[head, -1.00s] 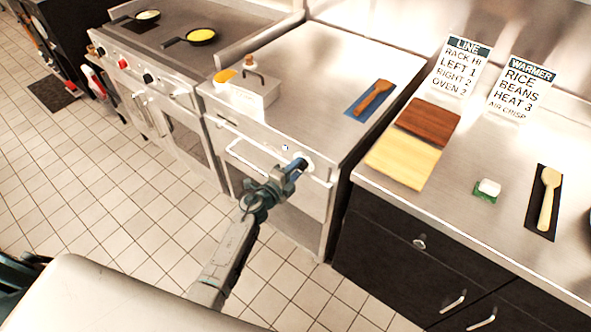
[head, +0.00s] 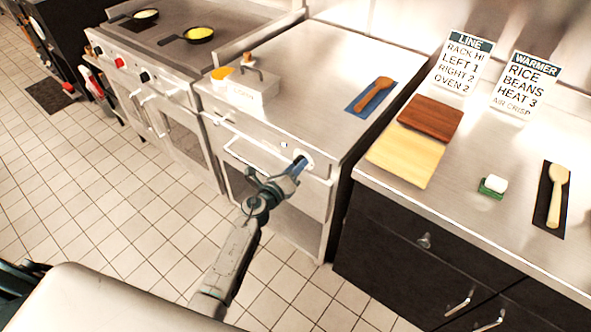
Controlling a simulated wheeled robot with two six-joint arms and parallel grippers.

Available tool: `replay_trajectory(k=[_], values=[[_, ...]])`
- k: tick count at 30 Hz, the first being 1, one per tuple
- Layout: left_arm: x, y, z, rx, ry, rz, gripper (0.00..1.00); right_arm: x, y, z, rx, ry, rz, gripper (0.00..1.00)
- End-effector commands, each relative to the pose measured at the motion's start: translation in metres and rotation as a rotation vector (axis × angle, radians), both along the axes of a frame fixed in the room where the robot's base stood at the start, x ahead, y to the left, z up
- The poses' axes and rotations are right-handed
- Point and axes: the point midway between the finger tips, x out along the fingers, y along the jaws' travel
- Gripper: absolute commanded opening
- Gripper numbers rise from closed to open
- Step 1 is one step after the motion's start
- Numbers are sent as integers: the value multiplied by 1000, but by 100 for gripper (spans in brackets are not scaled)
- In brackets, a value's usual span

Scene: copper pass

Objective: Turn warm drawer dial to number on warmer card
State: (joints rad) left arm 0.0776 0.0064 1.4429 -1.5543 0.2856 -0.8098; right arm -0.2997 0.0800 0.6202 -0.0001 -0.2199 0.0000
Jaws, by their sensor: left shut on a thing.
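The warmer card (head: 524,86) stands upright at the back of the right counter and reads RICE, BEANS, HEAT 3, AIR CRISP. The warm drawer (head: 277,190) is the steel unit left of that counter, with a bar handle on its front. Its dial (head: 306,157) sits at the upper right of the front, with a white plate around it. My left gripper (head: 299,168) is shut on the dial, with its fingers partly covering it. The dial's number marks are too small to read. My right gripper is not in view.
A LINE card (head: 463,64) stands beside the warmer card. Brown and yellow boards (head: 405,162), a small green-and-white block (head: 493,186) and a spoon on a dark mat (head: 553,198) lie on the right counter. A wooden spatula (head: 374,95) lies on the warmer top.

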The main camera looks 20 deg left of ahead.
Motion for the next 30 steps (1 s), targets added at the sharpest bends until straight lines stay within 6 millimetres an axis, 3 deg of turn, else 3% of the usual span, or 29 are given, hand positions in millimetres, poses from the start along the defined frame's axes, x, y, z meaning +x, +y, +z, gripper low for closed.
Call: replay_trajectory(k=[9,24,25,28,30], values=[[-1,0,-3,99,-33,0,14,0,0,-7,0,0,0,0],[-1,0,-2,115,-38,0,14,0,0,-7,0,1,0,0],[-1,0,-2,115,-38,0,40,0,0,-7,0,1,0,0],[-1,0,-2,115,-39,-1,58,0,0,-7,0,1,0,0],[-1,0,-2,115,-39,-1,58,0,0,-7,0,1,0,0]])
